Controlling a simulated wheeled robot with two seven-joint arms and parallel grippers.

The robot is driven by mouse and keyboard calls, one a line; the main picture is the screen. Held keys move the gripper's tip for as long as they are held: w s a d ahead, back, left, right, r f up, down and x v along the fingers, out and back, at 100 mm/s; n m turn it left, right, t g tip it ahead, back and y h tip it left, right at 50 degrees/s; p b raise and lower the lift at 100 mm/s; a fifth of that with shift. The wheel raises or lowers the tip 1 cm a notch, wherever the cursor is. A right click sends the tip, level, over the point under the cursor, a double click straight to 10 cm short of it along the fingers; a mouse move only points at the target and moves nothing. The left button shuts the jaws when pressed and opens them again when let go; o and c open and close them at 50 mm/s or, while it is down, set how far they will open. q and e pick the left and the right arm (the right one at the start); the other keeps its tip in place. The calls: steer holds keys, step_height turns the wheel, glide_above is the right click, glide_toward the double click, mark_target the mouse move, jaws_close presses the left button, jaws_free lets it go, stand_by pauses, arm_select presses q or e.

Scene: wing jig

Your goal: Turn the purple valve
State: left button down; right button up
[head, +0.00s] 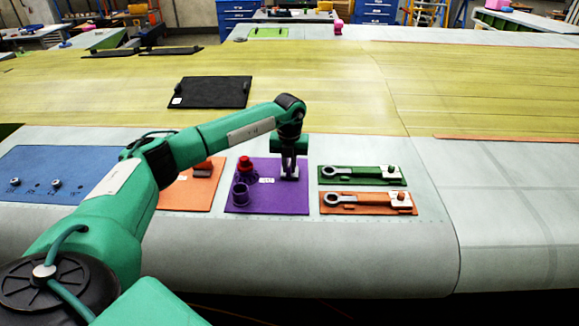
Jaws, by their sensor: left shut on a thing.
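A purple board (265,203) lies on the pale wing surface near the middle of the head view. On its left part stand a round purple cup-like fitting (240,194) and a red knob (246,163) behind it. My left gripper (289,175) points down over the board's right part. It is shut on a part there that its fingers mostly hide; this is likely the purple valve, but its shape and turn angle cannot be told. My right gripper is not in view.
Right of the board lie a green tool tray (335,181) and an orange tool tray (340,211), each with a wrench-like tool. An orange board (184,196) and a blue panel (60,170) lie to the left. A black panel (212,92) lies farther back. The right wing surface is clear.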

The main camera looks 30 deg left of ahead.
arm_select(q)
steer(key=m+b, duration=0.3)
steer(key=m, duration=0.1)
steer(key=shift+a+f+b, duration=0.15)
steer(key=shift+a+b, duration=0.05)
steer(key=shift+b, duration=0.15)
steer(key=m+b, duration=0.1)
steer(key=m, duration=0.1)
steer(key=m+b, duration=0.2)
steer(key=m, duration=0.1)
steer(key=shift+a+m, duration=0.25)
steer(key=shift+m, duration=0.05)
steer(key=m+b, duration=0.2)
steer(key=m, duration=0.1)
steer(key=shift+w+a+m, duration=0.15)
steer(key=shift+m, duration=0.15)
steer(key=shift+w+a+r+m+b, duration=0.15)
steer(key=shift+m+b, duration=0.2)
steer(key=shift+m, duration=0.6)
steer(key=shift+s+d+r+m+b, duration=0.1)
steer(key=shift+m+b, duration=0.2)
steer(key=shift+m, duration=0.65)
steer(key=c, duration=1.4)
jaws_free()
steer(key=shift+w, duration=0.1)
steer(key=shift+c, duration=0.2)
